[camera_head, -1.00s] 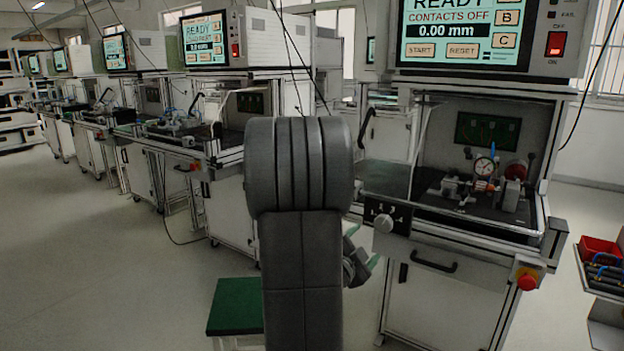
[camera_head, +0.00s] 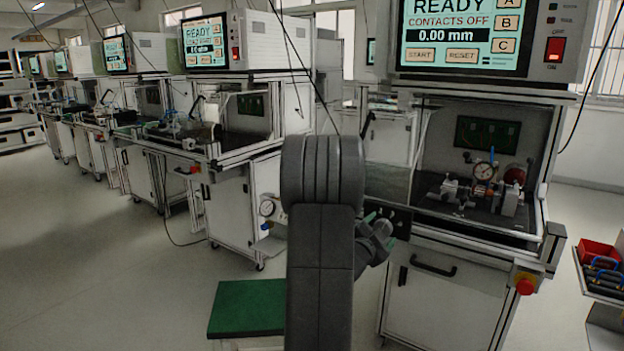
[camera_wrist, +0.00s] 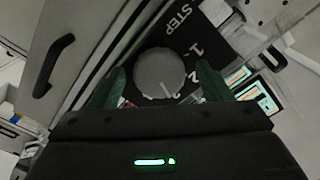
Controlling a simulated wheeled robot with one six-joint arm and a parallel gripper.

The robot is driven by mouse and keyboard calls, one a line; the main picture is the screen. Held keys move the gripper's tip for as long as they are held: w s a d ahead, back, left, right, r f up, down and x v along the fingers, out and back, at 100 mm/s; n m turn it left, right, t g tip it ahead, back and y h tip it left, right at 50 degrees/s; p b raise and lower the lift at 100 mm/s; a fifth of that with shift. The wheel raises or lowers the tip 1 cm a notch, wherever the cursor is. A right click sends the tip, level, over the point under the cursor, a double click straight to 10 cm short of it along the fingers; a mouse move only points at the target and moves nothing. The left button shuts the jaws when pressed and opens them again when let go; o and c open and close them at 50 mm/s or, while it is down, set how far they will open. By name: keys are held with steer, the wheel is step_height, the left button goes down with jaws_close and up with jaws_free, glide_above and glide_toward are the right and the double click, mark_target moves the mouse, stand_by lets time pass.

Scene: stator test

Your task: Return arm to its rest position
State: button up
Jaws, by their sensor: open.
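My arm (camera_head: 322,240) rises in the middle of the head view, with its upper part bent over. My gripper (camera_wrist: 162,84) is open, its two green fingers on either side of a round grey knob (camera_wrist: 160,72) in the wrist view. I cannot tell whether the fingers touch the knob. The knob sits on a dark panel marked STEP with numbers. In the head view the knob (camera_head: 383,228) is on the front of the right test bench, and the gripper is beside it, partly hidden by my arm.
The right test bench (camera_head: 455,300) stands close, with a red stop button (camera_head: 525,287) and a screen (camera_head: 460,35) reading READY. A green-topped stool (camera_head: 247,307) is low at left. Open floor (camera_head: 110,270) lies to the left.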

steer(key=s+a+n+p, duration=0.6)
steer(key=s+p, duration=0.3)
steer(key=p, duration=0.2)
steer(key=shift+s+a+n, duration=0.2)
steer(key=shift+s+n, duration=0.1)
steer(key=shift+n, duration=0.6)
steer(key=shift+d, duration=0.1)
stand_by(0.5)
